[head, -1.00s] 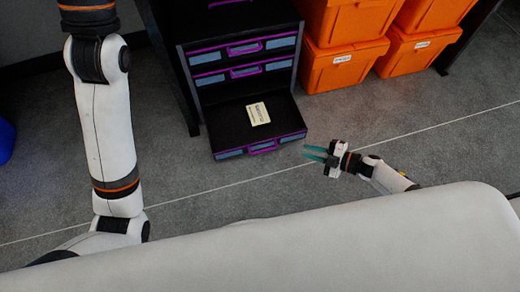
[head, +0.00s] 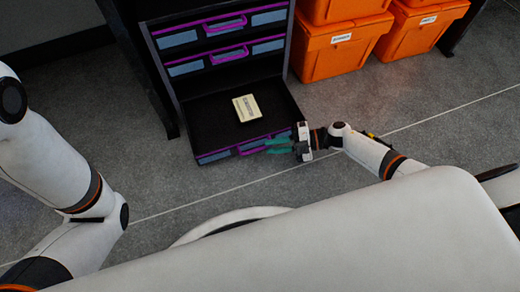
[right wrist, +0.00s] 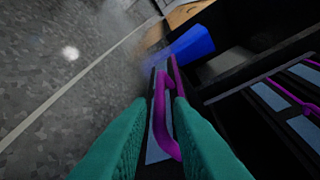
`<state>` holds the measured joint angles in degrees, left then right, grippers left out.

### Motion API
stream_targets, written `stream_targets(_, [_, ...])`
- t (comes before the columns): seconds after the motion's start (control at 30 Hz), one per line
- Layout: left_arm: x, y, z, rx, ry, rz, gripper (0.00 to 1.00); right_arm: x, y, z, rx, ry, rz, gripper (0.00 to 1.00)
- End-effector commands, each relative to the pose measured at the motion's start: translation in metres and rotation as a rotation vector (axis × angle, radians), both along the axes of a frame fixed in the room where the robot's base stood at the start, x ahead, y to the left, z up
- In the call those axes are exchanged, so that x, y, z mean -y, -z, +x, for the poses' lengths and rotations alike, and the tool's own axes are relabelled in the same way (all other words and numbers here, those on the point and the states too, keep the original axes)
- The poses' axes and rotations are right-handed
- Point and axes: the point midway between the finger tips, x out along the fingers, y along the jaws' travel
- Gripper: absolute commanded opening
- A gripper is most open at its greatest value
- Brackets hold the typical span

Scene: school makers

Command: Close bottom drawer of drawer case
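The dark drawer case (head: 222,55) stands at the upper middle of the head view. Its bottom drawer (head: 216,156) is pulled out, with a cream box or booklet (head: 247,107) lying inside. My right gripper (head: 268,146) is at the right part of the drawer's front, its teal fingers pointing left along it. In the right wrist view the fingers (right wrist: 160,125) are apart, with the purple drawer handle (right wrist: 161,115) showing between and beyond them. I cannot tell whether they touch it. My left arm shows at the left, but its gripper is out of frame.
Upper drawers (head: 225,42) with purple handles are shut. Orange bins (head: 340,45) stand to the right of the case. A blue object (right wrist: 190,42) shows beyond the drawer in the right wrist view. The grey floor (head: 420,105) at right is clear.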

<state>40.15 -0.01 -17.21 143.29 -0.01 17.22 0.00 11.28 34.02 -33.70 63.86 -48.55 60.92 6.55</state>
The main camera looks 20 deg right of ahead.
Motion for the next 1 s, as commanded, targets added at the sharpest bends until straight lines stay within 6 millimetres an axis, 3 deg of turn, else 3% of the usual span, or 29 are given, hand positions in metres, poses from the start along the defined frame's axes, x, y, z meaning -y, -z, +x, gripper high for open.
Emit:
stream_targets(0.1, [0.000, 0.012, 0.000, -0.001, 0.000, 0.000, 0.94, -0.021, 0.008, 0.006, 0.002, 0.001, 0.003, 0.19])
stream_targets(0.3, [0.000, 0.019, 0.000, -0.001, 0.000, 0.000, 0.94, -0.040, 0.011, 0.011, 0.001, 0.001, 0.002, 0.19])
stream_targets(0.67, [0.000, 0.019, 0.000, 0.000, 0.000, 0.001, 0.94, -0.044, 0.010, 0.013, -0.001, 0.002, 0.000, 0.19])
stream_targets(0.8, [0.000, 0.019, 0.000, -0.001, -0.001, 0.001, 0.94, -0.044, 0.010, 0.012, -0.001, 0.002, 0.000, 0.00])
stream_targets(1.0, [0.000, 0.019, 0.000, -0.001, -0.001, 0.001, 0.94, -0.044, 0.011, 0.012, -0.001, 0.002, 0.000, 0.00])
